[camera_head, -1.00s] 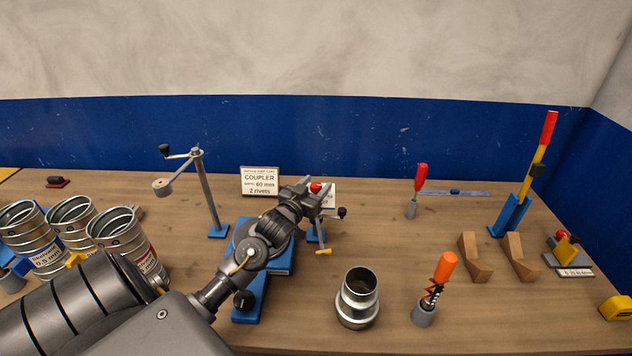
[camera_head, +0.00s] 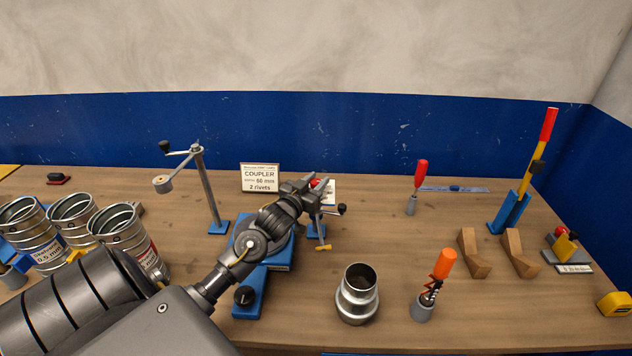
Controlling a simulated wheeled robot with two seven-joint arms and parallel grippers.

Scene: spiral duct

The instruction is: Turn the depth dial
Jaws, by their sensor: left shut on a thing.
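My left gripper (camera_head: 317,185) reaches over the blue-based machine (camera_head: 247,300) in the middle of the bench. Its jaws are shut at a small red knob (camera_head: 314,182), which shows only in part between and behind the fingers. I take this knob to be the depth dial, but no marking on it is readable. Just right of the fingers is a small crank with a black knob (camera_head: 342,209) and a yellow end (camera_head: 323,248). My arm and wrist hide much of the machine. My right gripper is not in view.
A coupler card (camera_head: 260,178) stands behind the machine, beside a grey post with a crank (camera_head: 208,190). Metal ducts (camera_head: 123,228) stand at the left. A metal coupler (camera_head: 357,295) and an orange-handled tool (camera_head: 445,264) stand in front.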

